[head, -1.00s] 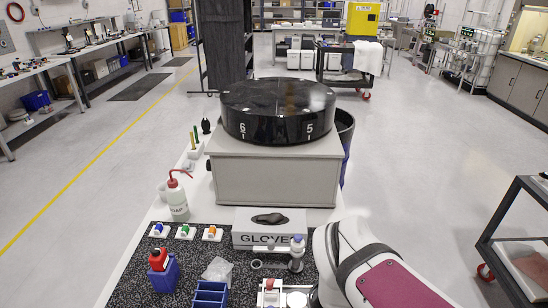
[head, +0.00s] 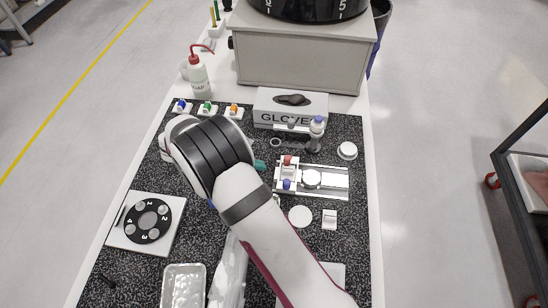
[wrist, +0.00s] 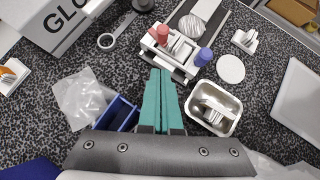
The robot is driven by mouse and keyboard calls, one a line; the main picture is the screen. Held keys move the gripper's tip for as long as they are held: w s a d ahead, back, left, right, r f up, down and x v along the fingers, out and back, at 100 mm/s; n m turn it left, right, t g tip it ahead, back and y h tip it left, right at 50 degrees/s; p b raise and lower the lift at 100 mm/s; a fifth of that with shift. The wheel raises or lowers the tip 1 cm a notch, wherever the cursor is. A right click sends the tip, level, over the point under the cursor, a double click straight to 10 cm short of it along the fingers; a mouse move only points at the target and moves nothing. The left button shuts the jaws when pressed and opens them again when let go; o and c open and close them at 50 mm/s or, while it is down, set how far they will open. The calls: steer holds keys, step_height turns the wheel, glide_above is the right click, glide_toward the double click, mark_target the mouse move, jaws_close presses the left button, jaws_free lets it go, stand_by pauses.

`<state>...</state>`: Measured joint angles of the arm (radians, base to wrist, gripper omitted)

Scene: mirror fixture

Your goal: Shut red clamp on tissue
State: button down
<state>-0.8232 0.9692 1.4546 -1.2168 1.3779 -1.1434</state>
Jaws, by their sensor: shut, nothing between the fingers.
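The red clamp knob (head: 287,160) is on a white fixture on the speckled mat; it also shows in the wrist view (wrist: 161,33). A blue knob (wrist: 203,56) is on the same fixture, to its right in the wrist view. White striped material (wrist: 180,46) lies between the knobs; I cannot tell if it is the tissue or whether the red clamp is down on it. My gripper (wrist: 166,76) has teal fingers, shut and empty, with tips just short of the fixture's near edge. In the head view one teal fingertip (head: 261,165) shows beside the fixture.
A round mirror (head: 311,178) sits on the fixture's rail. Near my fingers are a blue bin (wrist: 117,114), a clear bag (wrist: 82,98) and a metal dish (wrist: 232,102). The glove box (head: 290,105) stands behind. A numbered wheel (head: 148,221) is at left.

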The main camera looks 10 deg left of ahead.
mark_target(284, 163)
steer(key=d, duration=0.1)
steer(key=w+d, duration=0.1)
steer(key=d, duration=0.1)
steer(key=w+d+f, duration=0.1)
steer(key=shift+w+d, duration=0.15)
steer(key=shift+w, duration=0.05)
